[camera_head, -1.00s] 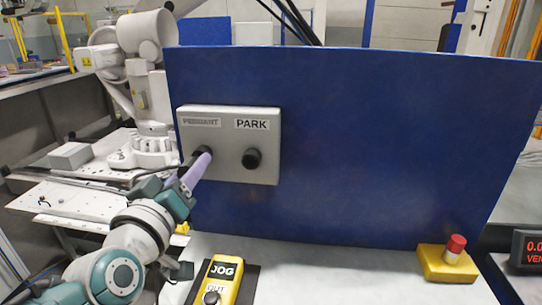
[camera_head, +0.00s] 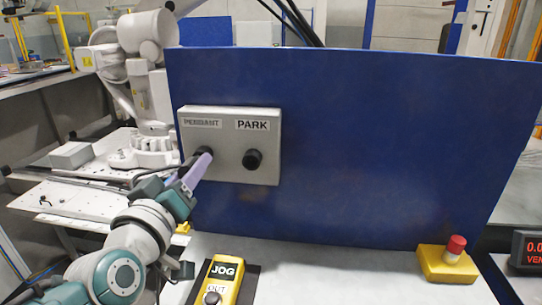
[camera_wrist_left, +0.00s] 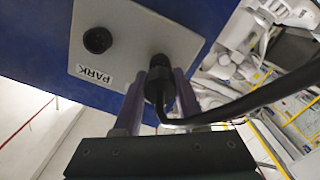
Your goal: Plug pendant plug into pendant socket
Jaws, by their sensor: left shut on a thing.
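The grey socket box (camera_head: 228,170) is on the blue panel, with a PENDANT label at left and a PARK label at right. The PARK socket (camera_head: 252,159) is a bare black round socket; it also shows in the wrist view (camera_wrist_left: 97,40). My left gripper (camera_head: 204,156), with purple fingers, is at the pendant socket, which it and the plug hide. In the wrist view it is shut on the black pendant plug (camera_wrist_left: 157,86), whose front end meets the box face. I cannot tell how deep the plug sits. My right gripper is not in view.
A black cable (camera_wrist_left: 250,100) runs from the plug to the right in the wrist view. A yellow JOG pendant (camera_head: 223,279) lies on the white table below. A red stop button (camera_head: 455,246) on a yellow base stands at right. A white robot arm (camera_head: 150,90) stands behind left.

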